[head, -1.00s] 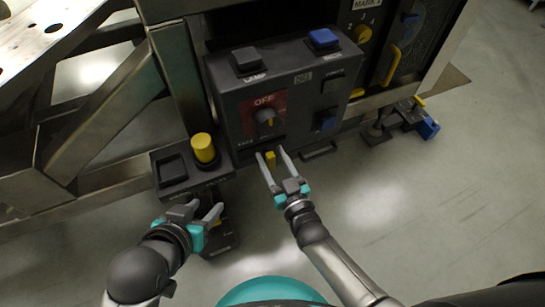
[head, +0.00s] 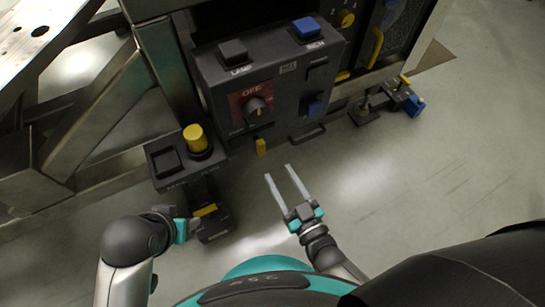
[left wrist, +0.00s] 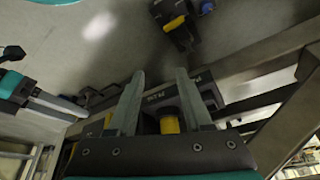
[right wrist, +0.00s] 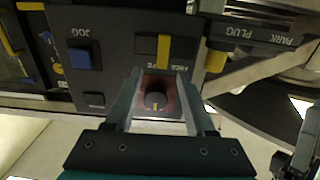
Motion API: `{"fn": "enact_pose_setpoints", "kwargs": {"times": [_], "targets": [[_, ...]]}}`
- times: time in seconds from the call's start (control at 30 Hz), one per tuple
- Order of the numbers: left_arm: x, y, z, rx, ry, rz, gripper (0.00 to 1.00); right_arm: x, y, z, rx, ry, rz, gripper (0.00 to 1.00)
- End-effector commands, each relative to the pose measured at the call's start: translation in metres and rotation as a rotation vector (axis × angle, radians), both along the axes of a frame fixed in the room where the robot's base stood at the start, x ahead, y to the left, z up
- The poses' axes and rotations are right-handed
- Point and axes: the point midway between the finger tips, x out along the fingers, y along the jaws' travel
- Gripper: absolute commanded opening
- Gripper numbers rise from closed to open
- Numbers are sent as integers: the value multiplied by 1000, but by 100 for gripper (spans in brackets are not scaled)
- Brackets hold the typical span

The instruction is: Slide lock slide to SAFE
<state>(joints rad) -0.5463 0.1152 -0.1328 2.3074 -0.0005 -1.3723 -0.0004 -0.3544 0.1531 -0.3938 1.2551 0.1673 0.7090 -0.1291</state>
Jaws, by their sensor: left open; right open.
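The lock slide shows as a yellow tab (head: 261,147) at the lower edge of the dark control box (head: 289,113), below the OFF knob (head: 257,108). In the right wrist view the yellow tab (right wrist: 163,50) stands beyond my fingertips, beside partly hidden lettering; its exact setting cannot be read. My right gripper (head: 278,172) is open and empty, in front of and below the tab, apart from it; its fingers also show in the right wrist view (right wrist: 160,73). My left gripper (left wrist: 159,73) is open and empty; in the head view its fingers are mostly hidden.
A small box with a yellow plug (head: 196,138) stands left of the control box. A dark fixture with a yellow bar (head: 205,210) is near my left gripper. A handle (head: 308,134) juts below the control box.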

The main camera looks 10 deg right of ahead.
Motion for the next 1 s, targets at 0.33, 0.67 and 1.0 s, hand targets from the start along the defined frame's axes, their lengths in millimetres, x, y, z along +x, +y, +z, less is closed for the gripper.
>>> {"fn": "enact_pose_setpoints", "kwargs": {"times": [0.33,0.67,1.0], "targets": [[0,0,-22,3,29,-1,50,-42,-14,-1,-2,3,-1,55],[-1,0,-24,3,31,-2,50,-45,-15,-1,0,1,-1,55],[-1,0,-24,3,30,-1,50,-44,-15,-1,-2,4,-1,55]]}}
